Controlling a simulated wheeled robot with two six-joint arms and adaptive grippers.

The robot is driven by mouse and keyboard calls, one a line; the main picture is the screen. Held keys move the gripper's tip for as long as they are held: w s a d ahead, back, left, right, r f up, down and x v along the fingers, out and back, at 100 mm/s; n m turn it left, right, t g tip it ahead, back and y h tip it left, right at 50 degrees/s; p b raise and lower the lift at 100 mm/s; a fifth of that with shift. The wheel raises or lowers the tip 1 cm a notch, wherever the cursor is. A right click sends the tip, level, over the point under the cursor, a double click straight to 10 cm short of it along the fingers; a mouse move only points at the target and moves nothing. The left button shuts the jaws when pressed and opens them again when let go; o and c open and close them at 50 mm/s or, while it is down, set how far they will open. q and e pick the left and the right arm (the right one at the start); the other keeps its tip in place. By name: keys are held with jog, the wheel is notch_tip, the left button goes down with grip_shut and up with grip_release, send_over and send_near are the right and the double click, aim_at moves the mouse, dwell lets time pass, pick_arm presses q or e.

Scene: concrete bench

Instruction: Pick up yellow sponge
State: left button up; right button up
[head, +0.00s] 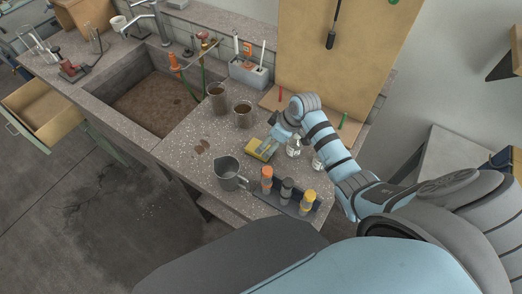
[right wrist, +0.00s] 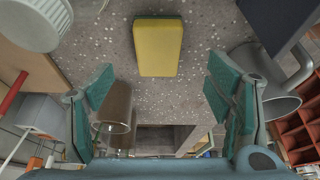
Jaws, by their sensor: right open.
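The yellow sponge (head: 262,149) lies on the speckled bench top, close beside my right gripper (head: 271,142) in the head view. In the right wrist view the yellow sponge (right wrist: 158,48) is at the top centre, yellow face towards the camera with a thin dark green edge. My right gripper (right wrist: 160,95) is open and empty, its teal finger pads spread wide on either side. The sponge appears beyond the fingertips, not between them. My left gripper is not in view.
A metal jug (head: 227,172) and a rack of orange, grey and yellow-topped bottles (head: 287,196) stand in front. Two brown-filled cups (head: 243,115) stand behind left. Clear bottles (head: 294,147) stand right of the sponge. A sink (head: 150,95) lies to the left.

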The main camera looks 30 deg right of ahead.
aim_at(254, 143)
jog(key=x, duration=0.2)
jog(key=shift+w+f, duration=0.15)
jog(key=shift+f, duration=0.2)
jog(key=b+x, duration=0.1)
jog(key=x, duration=0.1)
jog(key=b+x, duration=0.1)
jog(key=x, duration=0.2)
jog(key=shift+w+a, duration=0.15)
jog(key=shift+w, duration=0.2)
jog(key=shift+s+r, duration=0.1)
jog(key=c, duration=0.9)
